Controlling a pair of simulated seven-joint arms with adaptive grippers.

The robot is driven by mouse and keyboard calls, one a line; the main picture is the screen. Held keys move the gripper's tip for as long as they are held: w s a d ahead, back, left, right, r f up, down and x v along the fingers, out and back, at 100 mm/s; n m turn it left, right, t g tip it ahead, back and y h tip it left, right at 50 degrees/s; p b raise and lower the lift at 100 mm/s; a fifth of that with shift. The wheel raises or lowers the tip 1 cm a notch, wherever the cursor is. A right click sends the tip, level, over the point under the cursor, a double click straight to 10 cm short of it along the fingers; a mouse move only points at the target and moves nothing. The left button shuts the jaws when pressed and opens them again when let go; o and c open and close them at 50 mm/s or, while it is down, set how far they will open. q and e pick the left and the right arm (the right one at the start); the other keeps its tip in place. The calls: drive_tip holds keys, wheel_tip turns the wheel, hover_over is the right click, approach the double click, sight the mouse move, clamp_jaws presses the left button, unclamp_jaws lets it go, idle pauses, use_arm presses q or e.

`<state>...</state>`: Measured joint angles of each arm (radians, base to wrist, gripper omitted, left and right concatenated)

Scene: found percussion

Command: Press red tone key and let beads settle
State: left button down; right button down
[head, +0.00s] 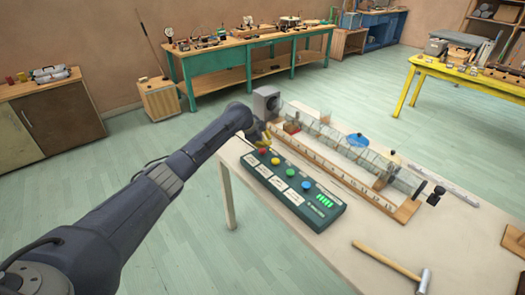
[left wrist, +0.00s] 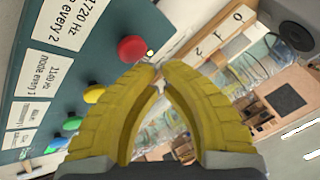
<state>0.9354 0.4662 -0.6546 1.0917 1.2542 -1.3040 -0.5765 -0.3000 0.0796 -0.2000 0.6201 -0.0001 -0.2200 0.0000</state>
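The red tone key (head: 263,151) is a round button at the far end of a dark green control box (head: 322,221). It shows large in the left wrist view (left wrist: 132,48). My left gripper (head: 266,140) is beside the red key in the head view. A clear tube (head: 340,149) lies along a wooden base behind the box; single beads are too small to tell. My right gripper is out of view.
Yellow (head: 275,161), green (head: 290,172) and blue (head: 306,185) keys line the box. A grey speaker (head: 266,103) stands at the tube's far end. A hammer (head: 395,264) lies at the front of the pale table (head: 300,258). A blue disc (head: 358,140) lies behind the tube.

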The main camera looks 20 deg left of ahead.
use_arm(q)
drive_tip(key=shift+f, duration=1.25)
idle(1.3)
drive_tip(key=shift+r, duration=0.1)
idle(0.4)
drive_tip(key=shift+r, duration=1.15)
drive_tip(key=shift+r, duration=0.1)
drive_tip(key=shift+r, duration=2.4)
drive_tip(key=shift+a, duration=0.1)
